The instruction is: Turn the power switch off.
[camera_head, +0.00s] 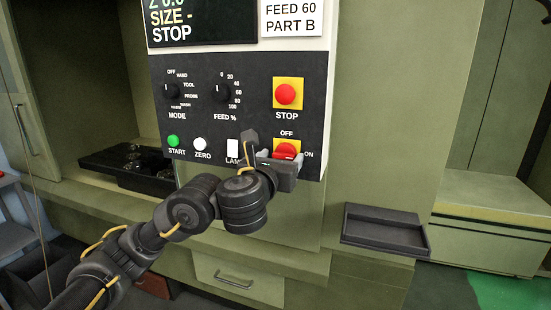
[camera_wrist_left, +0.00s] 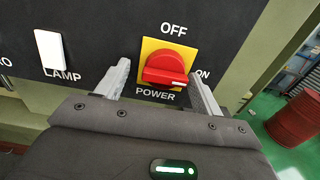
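The power switch (camera_wrist_left: 165,68) is a red rotary knob on a yellow plate, marked OFF above and ON at the right. In the left wrist view its handle lies roughly sideways, its right end toward ON. In the head view the switch (camera_head: 287,149) is at the panel's lower right, partly hidden by my left gripper (camera_head: 277,152). My left gripper (camera_wrist_left: 162,85) is open, with one finger on each side of the knob. I cannot tell whether either finger touches it. My right gripper is in neither view.
The black control panel (camera_head: 245,135) also carries a red STOP button (camera_head: 285,94) above the switch, a white LAMP switch (camera_wrist_left: 50,50), a green START button (camera_head: 173,141) and a white ZERO button (camera_head: 200,144). A dark tray (camera_head: 384,229) juts out at the lower right.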

